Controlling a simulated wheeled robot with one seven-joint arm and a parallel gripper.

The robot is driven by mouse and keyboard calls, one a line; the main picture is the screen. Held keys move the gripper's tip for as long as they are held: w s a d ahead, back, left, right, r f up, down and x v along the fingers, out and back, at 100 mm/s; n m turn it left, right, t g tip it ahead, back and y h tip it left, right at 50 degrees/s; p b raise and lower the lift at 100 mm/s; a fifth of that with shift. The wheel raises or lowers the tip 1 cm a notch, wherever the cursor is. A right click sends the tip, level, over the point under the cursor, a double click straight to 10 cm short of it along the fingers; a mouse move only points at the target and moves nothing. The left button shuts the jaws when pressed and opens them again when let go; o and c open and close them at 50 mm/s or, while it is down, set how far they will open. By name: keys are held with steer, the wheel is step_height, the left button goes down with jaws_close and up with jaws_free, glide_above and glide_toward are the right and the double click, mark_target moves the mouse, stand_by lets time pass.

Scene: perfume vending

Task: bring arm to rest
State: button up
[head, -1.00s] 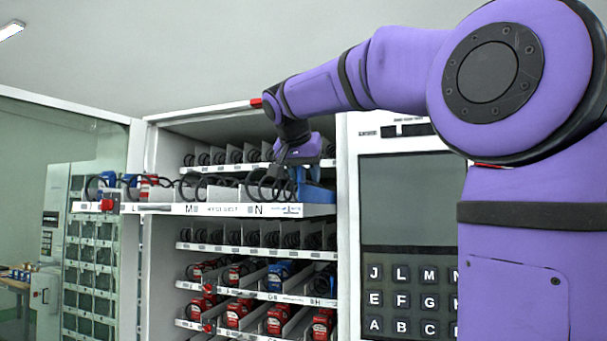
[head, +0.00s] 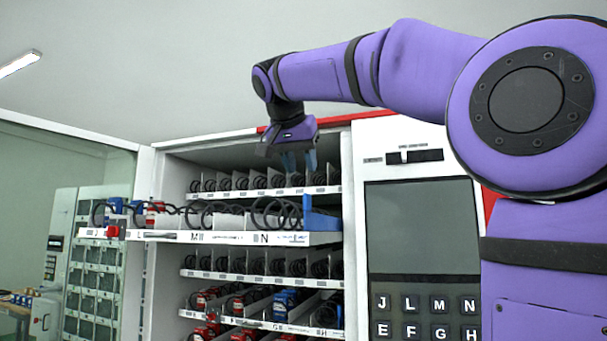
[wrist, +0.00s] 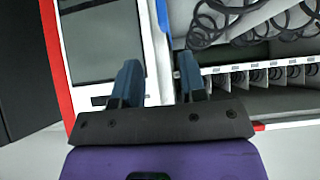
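My gripper (head: 298,160) hangs above the right end of the pulled-out shelf (head: 215,237), in front of the open machine's upper part. Its two blue-grey fingers point down and stand clear of the shelf. In the wrist view the fingers of my gripper (wrist: 159,75) are spread apart with nothing held between them. My purple arm reaches in from the right, raised and bent at the wrist.
The shelf carries black coils and a blue piece (head: 318,219) at its right end. An upper coil row (head: 262,183) lies behind my gripper. The screen and keypad panel (head: 420,230) is to the right.

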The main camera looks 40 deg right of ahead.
steer(key=shift+a, duration=0.1)
stand_by(0.5)
steer(key=s+a+f+n+y, duration=0.2)
steer(key=s+a+f+n, duration=0.1)
steer(key=f, duration=0.9)
steer(key=s+a+f+n+y, duration=0.3)
steer(key=s+f, duration=0.5)
steer(key=f, duration=0.5)
steer(key=s+a+f+n+y, duration=0.2)
steer(key=s+a+f+n, duration=0.3)
steer(key=f, duration=0.7)
steer(key=shift+s+a+f+n+t+y, duration=0.25)
steer(key=shift+s+n+t+y, duration=0.2)
steer(key=shift+s, duration=0.2)
